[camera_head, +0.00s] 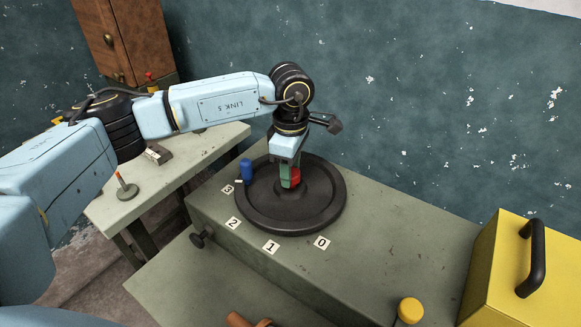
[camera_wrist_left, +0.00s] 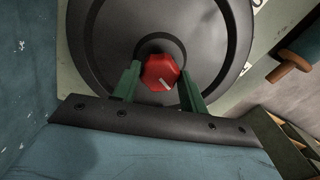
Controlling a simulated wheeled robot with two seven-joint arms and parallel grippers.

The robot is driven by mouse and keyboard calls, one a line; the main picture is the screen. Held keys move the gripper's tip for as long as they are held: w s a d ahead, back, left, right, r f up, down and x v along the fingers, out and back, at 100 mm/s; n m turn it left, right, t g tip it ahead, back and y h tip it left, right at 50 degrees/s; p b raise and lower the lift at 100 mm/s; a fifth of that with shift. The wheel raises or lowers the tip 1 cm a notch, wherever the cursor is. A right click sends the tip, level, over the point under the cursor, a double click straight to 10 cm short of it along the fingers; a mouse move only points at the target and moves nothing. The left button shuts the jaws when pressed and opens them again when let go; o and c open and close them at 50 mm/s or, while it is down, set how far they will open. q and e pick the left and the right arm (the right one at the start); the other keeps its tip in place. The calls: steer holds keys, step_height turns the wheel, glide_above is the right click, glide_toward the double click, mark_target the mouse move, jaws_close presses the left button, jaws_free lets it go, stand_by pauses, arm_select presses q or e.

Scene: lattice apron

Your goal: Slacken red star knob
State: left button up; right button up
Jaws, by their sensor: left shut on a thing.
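The red star knob (camera_wrist_left: 160,73) sits at the centre of a dark round dial plate in the left wrist view, with a short pale mark on its face. In the head view a sliver of the red knob (camera_head: 296,177) shows beside the green fingers. My left gripper (camera_head: 287,178) points down over the dial and is shut on the knob. In the left wrist view its two green fingers (camera_wrist_left: 154,84) stand on either side of the knob. The dark dial plate (camera_head: 262,214) lies on a grey-green bench. My right gripper is not in view.
A blue peg (camera_head: 246,169) stands at the plate's left rim. Number tags, such as the 0 tag (camera_head: 321,243), lie around the plate's front. A yellow case (camera_head: 507,277) with a black handle and a yellow button (camera_head: 410,310) are at the right. The bench right of the plate is clear.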

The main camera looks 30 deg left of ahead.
arm_select(q)
steer(key=n, duration=0.3)
steer(key=shift+n, duration=0.4)
steer(key=shift+r, duration=0.1)
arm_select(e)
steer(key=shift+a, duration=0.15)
arm_select(q)
steer(key=shift+n, duration=0.3)
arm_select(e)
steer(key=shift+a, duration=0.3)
arm_select(q)
steer(key=o, duration=1)
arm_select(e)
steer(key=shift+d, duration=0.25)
